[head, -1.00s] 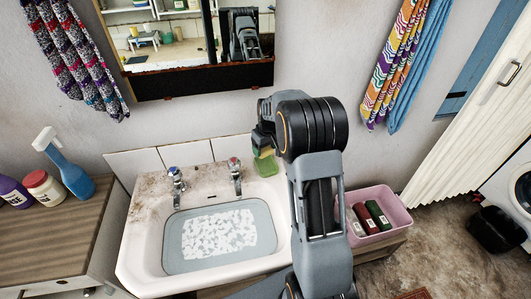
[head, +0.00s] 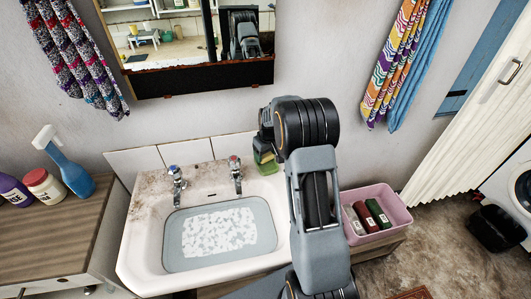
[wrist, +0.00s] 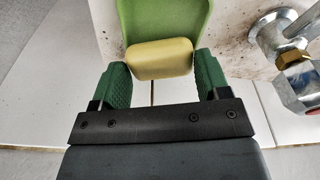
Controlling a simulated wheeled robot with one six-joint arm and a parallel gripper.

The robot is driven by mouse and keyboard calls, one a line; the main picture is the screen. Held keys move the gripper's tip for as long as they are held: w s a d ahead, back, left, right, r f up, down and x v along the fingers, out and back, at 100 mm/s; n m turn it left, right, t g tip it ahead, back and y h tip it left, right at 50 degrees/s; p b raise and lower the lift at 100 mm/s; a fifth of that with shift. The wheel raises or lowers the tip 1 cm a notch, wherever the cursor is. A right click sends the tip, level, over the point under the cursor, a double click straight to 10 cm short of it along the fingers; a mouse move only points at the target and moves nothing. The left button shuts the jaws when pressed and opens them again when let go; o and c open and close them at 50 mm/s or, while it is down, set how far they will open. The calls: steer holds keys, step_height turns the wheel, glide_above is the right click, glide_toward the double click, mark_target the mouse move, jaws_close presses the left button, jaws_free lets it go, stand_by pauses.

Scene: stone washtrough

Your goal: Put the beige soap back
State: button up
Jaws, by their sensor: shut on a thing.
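The beige soap (wrist: 160,60) sits between the green fingers of my gripper (wrist: 161,66) in the wrist view, and my gripper is shut on it. A green dish (wrist: 165,20) lies right at the soap, on the far side of it in that view. I cannot tell whether the soap rests on the dish or is just above it. In the head view my gripper (head: 265,147) is at the right back corner of the washbasin, by the green dish (head: 266,168); my arm hides part of this spot.
The basin (head: 150,262) holds water with white suds, and two taps (head: 236,175) stand at its back rim, one close to my gripper's left. A pink tub (head: 400,222) with several bottles stands right of my arm. A mirror (head: 200,83) hangs above.

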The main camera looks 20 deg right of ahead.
mark_target(268, 158)
steer(key=o, duration=1)
steer(key=shift+f, duration=0.1)
steer(key=shift+r+p, duration=0.3)
steer(key=shift+r, duration=0.05)
step_height(268, 158, up, 11)
steer(key=s, duration=0.2)
steer(key=s+a+r+m+t, duration=0.1)
steer(key=s+a+r, duration=0.55)
steer(key=s, duration=0.45)
steer(key=s+a+f, duration=0.1)
steer(key=s+a, duration=0.1)
steer(key=s, duration=0.4)
steer(key=s+a+f+m+t, duration=0.1)
steer(key=s+a, duration=0.2)
steer(key=s, duration=0.4)
steer(key=shift+s+a+f, duration=0.2)
steer(key=shift+s+f, duration=0.05)
steer(key=shift+f, duration=0.1)
